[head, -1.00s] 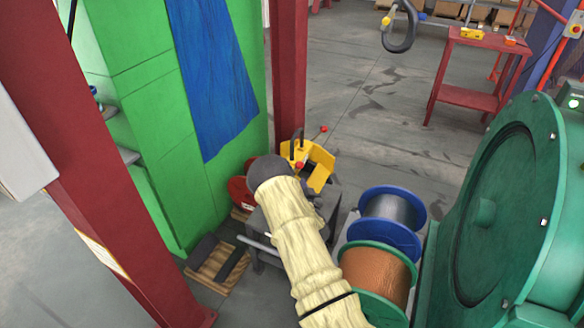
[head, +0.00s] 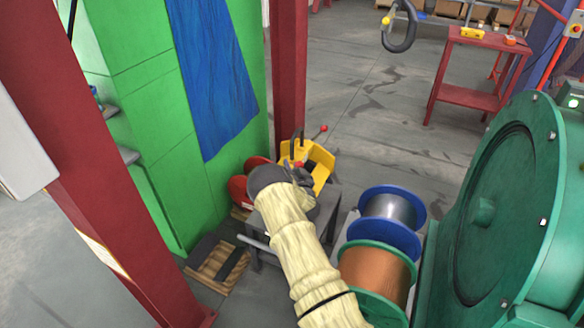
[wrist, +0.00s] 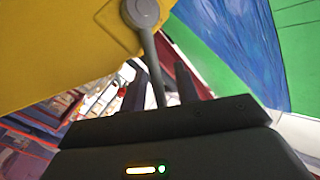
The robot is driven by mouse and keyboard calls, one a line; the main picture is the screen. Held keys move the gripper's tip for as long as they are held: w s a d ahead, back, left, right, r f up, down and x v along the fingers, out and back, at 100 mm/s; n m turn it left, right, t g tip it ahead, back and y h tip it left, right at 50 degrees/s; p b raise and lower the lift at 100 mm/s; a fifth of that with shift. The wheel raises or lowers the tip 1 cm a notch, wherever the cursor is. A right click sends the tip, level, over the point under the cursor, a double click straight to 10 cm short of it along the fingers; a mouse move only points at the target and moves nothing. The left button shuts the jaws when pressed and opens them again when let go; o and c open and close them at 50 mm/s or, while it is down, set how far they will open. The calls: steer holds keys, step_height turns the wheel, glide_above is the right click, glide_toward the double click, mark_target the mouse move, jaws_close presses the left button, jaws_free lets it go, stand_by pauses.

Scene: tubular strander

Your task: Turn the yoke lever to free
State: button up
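The yellow yoke (head: 318,165) stands beyond my arm, by the foot of the red post. One lever with a red ball knob (head: 323,128) sticks up behind it. My gripper (head: 303,177) is at the near side of the yoke, where a second red knob is largely hidden. In the wrist view, a grey lever (wrist: 150,60) runs from a round pivot on the yellow yoke plate (wrist: 60,45) down to between my dark fingers (wrist: 160,92). The fingers appear apart, with the lever between them; its knob end is hidden behind the gripper body. Contact cannot be told.
A blue-flanged spool (head: 392,220) and a copper-wound spool (head: 375,278) stand right of my arm, beside the large green machine (head: 500,210). A green cabinet (head: 150,130) and red column (head: 85,170) are left. A pallet (head: 218,265) lies on the floor.

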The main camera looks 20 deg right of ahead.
jaws_close()
